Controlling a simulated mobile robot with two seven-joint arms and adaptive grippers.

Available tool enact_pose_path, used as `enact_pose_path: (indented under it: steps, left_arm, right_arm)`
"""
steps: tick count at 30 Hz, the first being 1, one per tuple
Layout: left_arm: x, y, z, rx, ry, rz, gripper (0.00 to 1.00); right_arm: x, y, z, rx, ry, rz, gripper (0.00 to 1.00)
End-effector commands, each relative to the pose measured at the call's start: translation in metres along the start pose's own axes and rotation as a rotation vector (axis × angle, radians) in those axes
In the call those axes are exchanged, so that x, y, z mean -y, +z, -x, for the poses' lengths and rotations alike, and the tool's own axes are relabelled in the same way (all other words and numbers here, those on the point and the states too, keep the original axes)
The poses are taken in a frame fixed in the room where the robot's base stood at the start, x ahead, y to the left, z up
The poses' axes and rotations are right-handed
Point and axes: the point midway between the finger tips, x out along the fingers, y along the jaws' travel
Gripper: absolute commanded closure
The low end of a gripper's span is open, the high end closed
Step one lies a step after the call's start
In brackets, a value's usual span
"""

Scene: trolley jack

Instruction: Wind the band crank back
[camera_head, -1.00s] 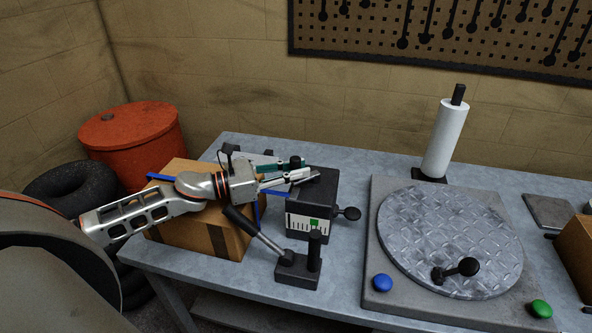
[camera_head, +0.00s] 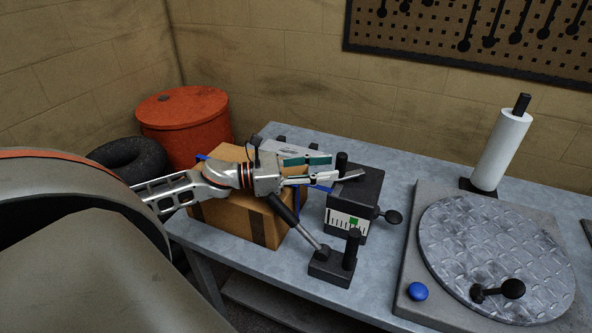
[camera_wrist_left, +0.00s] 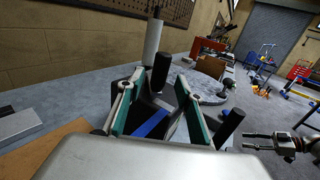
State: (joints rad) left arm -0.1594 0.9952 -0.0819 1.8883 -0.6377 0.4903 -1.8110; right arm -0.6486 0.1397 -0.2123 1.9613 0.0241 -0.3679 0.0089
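The band crank is on top of a black tensioner box (camera_head: 367,193) with a white and green scale on its front. Its upright black handle (camera_head: 342,161) stands above the box's left edge; it also shows in the left wrist view (camera_wrist_left: 161,72). My left gripper (camera_head: 336,171) is open, with its teal-padded fingers apart. It reaches in from the left, fingertips close to the handle. In the left wrist view, the handle appears between the fingertips, slightly beyond them; contact cannot be told. A blue band (camera_wrist_left: 152,124) runs below the fingers. My right gripper (camera_wrist_left: 258,141) appears open and empty.
A cardboard box (camera_head: 235,212) with the blue band sits under my left arm. A black lever block (camera_head: 331,268) with an upright post stands in front of the tensioner. A turntable (camera_head: 490,245) and a white roll (camera_head: 501,150) are to the right.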

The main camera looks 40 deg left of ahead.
Motion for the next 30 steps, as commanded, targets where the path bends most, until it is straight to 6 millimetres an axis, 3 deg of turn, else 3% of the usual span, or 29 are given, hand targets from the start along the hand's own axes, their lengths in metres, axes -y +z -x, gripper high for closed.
enact_pose_path:
  steps: [15, 29, 30]
  left_arm:
    - [0.000, -0.001, 0.064, -0.002, 0.000, 0.000, 0.64]
    - [0.001, 0.000, 0.073, 0.000, -0.001, -0.002, 0.64]
    - [0.000, 0.000, 0.073, 0.000, -0.001, -0.002, 0.72]
  right_arm:
    - [0.000, 0.000, 0.000, -0.001, 0.000, 0.000, 0.60]
    - [0.000, -0.001, 0.000, -0.001, 0.000, -0.001, 0.60]
    - [0.000, -0.001, 0.000, -0.001, 0.000, -0.001, 0.60]
